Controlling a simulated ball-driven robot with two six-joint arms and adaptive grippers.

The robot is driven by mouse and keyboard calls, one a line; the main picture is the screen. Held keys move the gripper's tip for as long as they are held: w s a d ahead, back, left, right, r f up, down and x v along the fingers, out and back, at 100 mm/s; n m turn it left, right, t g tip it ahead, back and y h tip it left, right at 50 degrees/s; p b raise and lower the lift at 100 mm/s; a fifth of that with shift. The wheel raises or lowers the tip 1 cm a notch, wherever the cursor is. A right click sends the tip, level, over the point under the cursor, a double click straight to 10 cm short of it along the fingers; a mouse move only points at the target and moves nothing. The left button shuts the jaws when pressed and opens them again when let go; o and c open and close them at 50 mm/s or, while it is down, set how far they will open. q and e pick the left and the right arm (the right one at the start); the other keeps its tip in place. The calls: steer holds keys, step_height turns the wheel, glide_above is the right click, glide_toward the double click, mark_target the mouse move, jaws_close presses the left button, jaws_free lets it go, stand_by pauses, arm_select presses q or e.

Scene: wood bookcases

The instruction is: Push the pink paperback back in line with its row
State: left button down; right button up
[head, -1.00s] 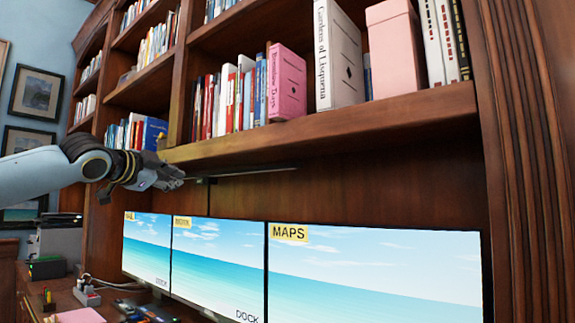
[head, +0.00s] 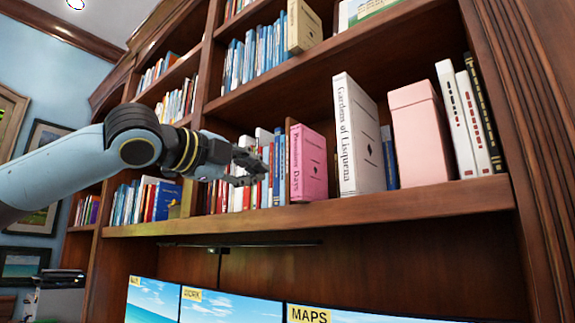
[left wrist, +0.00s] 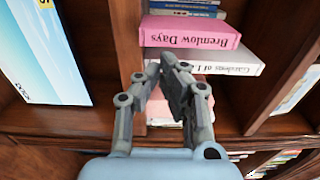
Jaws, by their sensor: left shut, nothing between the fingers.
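The pink paperback (head: 310,163) stands upright on the middle shelf, its spine jutting out past the thin blue and white books on its left. In the left wrist view its spine (left wrist: 190,33) reads "Bremlow Days". My left gripper (head: 260,170) is shut and empty, in front of the row just left of the pink book. In the left wrist view the fingertips (left wrist: 168,66) show near the pink spine; I cannot tell whether they touch it. My right gripper is not in view.
A white book, Gardens of Lisquena (head: 357,135), stands right of the pink one with a gap between. A pink box (head: 420,135) and white binders (head: 455,120) stand farther right. The shelf edge (head: 350,207) runs below, above the monitors (head: 230,307).

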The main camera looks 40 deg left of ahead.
mark_target(295, 185)
arm_select(q)
steer(key=w+p, duration=0.4)
steer(key=w, duration=0.1)
steer(key=w+d+p, duration=0.1)
steer(key=w, duration=0.2)
steer(key=shift+w+p, duration=0.2)
steer(key=shift+p, duration=0.2)
steer(key=shift+w, duration=0.6)
steer(key=shift+w+f, duration=0.1)
steer(key=shift+w, duration=0.05)
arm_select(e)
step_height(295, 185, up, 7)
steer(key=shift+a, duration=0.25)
arm_select(q)
steer(key=shift+p, duration=0.3)
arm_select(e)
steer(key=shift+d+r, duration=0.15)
